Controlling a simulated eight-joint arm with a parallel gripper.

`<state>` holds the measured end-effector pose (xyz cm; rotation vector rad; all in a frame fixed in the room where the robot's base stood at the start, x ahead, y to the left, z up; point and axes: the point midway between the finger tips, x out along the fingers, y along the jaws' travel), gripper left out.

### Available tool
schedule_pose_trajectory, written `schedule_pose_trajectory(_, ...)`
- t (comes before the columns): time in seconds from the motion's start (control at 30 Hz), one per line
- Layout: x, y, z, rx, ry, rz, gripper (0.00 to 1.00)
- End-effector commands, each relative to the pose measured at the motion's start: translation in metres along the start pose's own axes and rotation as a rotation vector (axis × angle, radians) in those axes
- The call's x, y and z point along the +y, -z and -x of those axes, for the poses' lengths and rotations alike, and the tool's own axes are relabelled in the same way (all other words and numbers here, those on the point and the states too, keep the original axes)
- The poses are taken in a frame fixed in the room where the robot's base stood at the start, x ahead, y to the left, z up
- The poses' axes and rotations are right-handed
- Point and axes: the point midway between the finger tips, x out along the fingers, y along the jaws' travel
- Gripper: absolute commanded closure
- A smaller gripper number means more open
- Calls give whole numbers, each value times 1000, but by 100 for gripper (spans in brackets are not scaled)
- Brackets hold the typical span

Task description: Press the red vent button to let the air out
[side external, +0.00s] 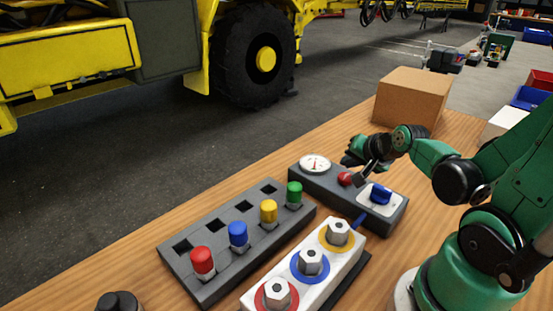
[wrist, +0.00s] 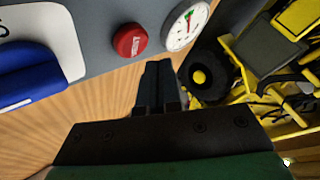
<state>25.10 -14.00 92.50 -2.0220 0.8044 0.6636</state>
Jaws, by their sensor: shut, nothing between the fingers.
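The red vent button (side external: 345,179) sits on a dark grey panel box (side external: 322,188) on the wooden table, between a round white gauge (side external: 315,164) and a blue switch (side external: 380,194) on a white plate. In the wrist view the red button (wrist: 129,40) has small white lettering. The gauge (wrist: 186,27) shows a needle on a partly green dial. My gripper (side external: 361,181) is shut and empty, just beside the button in the side view. In the wrist view its fingertips (wrist: 158,66) point near the button, with a visible gap to it. I cannot tell its height above the panel.
A grey rack (side external: 225,265) with red, blue, yellow and green pegs stands to the left. A white block (side external: 345,262) with several hex fittings stands in front. A cardboard box (side external: 410,97) is behind my gripper.

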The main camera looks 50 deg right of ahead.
Motion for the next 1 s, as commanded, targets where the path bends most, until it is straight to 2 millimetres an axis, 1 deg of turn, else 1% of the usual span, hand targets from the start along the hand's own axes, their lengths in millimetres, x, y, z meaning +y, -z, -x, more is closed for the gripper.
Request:
schedule_pose_trajectory(0.2,-9,8,14,0,0,0,100)
schedule_pose_trajectory(0.5,-21,21,30,0,0,0,100)
schedule_pose_trajectory(1.0,-22,22,31,0,0,0,100)
